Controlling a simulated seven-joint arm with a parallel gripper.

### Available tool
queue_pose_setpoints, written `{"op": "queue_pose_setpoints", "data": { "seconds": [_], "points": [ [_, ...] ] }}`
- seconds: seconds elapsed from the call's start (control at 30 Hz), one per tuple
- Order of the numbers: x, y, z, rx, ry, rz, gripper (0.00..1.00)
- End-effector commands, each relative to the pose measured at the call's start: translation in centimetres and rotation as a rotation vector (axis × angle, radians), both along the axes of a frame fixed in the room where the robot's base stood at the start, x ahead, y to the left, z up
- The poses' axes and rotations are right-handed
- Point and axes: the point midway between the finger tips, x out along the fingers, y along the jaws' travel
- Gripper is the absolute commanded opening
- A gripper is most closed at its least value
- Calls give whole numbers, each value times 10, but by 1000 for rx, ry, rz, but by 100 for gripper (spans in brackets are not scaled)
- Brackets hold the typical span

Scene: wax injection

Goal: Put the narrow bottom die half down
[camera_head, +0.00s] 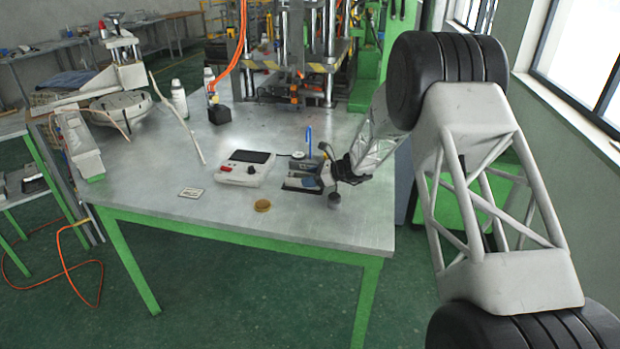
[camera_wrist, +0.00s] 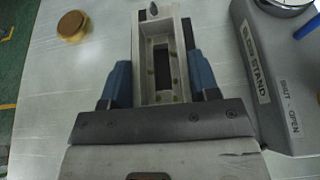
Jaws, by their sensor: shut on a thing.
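The narrow bottom die half (camera_wrist: 160,97) is a long grey metal block with a rectangular recess and a darker slot, seen from above in the wrist view. My gripper (camera_wrist: 158,70) is shut on it, with a blue finger against each long side. The near end of the block is hidden behind the gripper body. Whether it touches the table below cannot be told. In the head view my gripper (camera_head: 330,178) is low over the table's right part, close to the dark stand, and the die half cannot be made out there.
A grey stand (camera_wrist: 262,85) with lettered labels lies just right of the die half. A round brass piece (camera_wrist: 72,25) is at the upper left, also in the head view (camera_head: 262,206). A control box (camera_head: 246,168) and press (camera_head: 315,50) stand farther off. The table's front (camera_head: 300,232) is clear.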

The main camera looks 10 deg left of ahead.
Motion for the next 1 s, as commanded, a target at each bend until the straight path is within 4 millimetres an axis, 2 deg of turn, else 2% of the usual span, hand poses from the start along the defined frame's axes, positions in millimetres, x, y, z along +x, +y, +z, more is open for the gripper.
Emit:
{"op": "queue_pose_setpoints", "data": {
  "seconds": [0.37, 0.4, 0.53, 1.0],
  "points": [
    [0, 0, -1, 1, -1, -1, 17],
    [0, 0, -2, 0, -1, 0, 60],
    [0, 0, -2, 0, -1, 0, 80],
    [0, -3, 2, 0, 0, -1, 81]
  ]
}}
